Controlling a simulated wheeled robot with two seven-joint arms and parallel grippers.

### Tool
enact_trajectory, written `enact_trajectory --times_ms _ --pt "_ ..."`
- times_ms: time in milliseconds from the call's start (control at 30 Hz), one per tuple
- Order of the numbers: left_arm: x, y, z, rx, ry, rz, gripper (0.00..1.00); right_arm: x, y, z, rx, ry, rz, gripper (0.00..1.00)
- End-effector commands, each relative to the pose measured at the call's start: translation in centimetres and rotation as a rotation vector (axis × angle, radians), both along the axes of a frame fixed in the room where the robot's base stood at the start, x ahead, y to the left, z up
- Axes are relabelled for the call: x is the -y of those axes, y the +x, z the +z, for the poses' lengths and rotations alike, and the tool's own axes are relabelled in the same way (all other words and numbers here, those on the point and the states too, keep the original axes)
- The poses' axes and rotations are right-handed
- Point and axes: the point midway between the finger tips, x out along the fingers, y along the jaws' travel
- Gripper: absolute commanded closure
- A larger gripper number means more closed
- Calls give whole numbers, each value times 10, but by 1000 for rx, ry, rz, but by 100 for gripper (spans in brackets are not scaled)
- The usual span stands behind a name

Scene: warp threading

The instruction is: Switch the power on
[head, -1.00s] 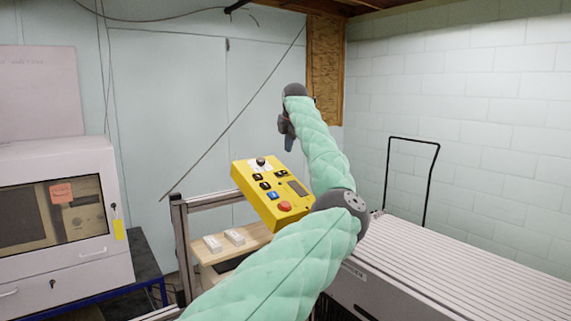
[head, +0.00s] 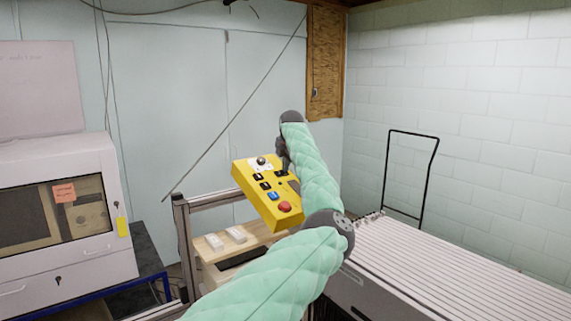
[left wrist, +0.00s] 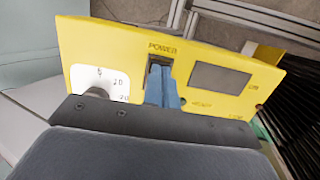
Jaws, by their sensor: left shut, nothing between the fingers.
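The yellow control panel (head: 252,203) stands tilted in the middle of the head view and fills the upper part of the left wrist view (left wrist: 95,42). Under its POWER label is a black rocker switch (left wrist: 155,62). My left gripper (left wrist: 163,92) has its blue fingers shut with nothing between them. Their tips overlap the lower part of the switch in the left wrist view; whether they touch it I cannot tell. In the head view my left arm reaches over the panel's right side, and the wrist partly covers its upper right edge. My right gripper is not in view.
The panel also carries a red button (head: 284,207), a blue button (head: 273,196), several black switches, a knob (head: 261,161) and a grey display (left wrist: 220,78). A wooden shelf (head: 212,270) with white blocks lies below. A ribbed machine bed (head: 440,272) is at right.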

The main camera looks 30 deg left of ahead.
Motion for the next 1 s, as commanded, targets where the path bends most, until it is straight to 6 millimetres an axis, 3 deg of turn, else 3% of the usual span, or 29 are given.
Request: enact_trajectory --times_ms 800,1000 --pt "-2 4 -9 -63 23 27 100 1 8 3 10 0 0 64" --pt "-3 2 -10 -63 22 27 100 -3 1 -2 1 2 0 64"
